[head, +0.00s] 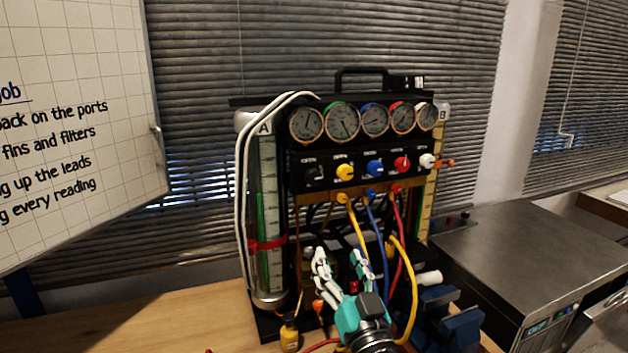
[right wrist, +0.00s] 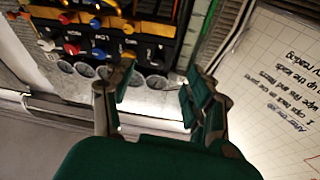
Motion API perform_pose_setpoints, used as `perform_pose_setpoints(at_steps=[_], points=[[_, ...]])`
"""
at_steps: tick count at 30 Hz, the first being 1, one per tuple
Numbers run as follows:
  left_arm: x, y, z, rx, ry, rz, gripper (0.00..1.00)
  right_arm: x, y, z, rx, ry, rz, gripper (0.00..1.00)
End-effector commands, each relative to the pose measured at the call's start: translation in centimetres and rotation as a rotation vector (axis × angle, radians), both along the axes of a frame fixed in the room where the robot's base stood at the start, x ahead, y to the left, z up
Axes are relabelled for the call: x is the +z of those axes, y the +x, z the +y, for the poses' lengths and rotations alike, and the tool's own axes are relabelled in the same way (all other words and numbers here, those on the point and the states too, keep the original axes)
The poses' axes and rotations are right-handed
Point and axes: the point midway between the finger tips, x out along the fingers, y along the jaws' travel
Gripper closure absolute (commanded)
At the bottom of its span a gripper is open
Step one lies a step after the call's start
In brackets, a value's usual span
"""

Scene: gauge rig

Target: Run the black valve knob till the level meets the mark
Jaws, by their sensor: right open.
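The black valve knob (head: 314,173) is at the left end of the knob row on the gauge rig's panel. In the right wrist view, which looks upside down, the black knob (right wrist: 156,52) lies beyond the gap between my fingers. Tube A (head: 267,215) stands at the rig's left, with a green column (head: 261,213) and a red band (head: 267,245) around it. The green reaches above the band; whether it is the liquid cannot be told. My right gripper (head: 342,268) is open and empty, below and in front of the panel, apart from the knob. My left gripper is not in view.
Yellow (head: 345,172), blue (head: 375,168), red (head: 402,164) and white (head: 427,161) knobs sit right of the black one, below several gauges (head: 342,122). Coloured hoses (head: 411,290) hang in front. A steel box (head: 540,250) stands right, a whiteboard (head: 75,120) left.

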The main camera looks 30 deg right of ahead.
Motion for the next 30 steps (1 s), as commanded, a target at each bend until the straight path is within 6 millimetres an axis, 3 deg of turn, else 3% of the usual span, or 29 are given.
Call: perform_pose_setpoints(at_steps=[1, 4, 20, 21, 30], points=[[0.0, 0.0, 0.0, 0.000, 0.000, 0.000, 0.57, 1.5, -0.2, 0.0, 0.007, -0.010, -0.054, 0.45], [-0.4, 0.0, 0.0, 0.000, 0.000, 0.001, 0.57, 2.8, -0.4, 0.1, 0.017, -0.019, -0.107, 0.45], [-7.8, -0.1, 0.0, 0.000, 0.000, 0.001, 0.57, 3.6, 2.1, -0.7, 0.018, -0.024, -0.111, 0.45], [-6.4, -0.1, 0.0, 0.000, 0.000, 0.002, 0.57, 4.7, 3.1, -1.0, 0.017, -0.022, -0.105, 0.45], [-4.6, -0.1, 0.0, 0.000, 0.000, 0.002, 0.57, 7.1, 8.5, -2.7, 0.016, -0.021, -0.105, 0.45]])
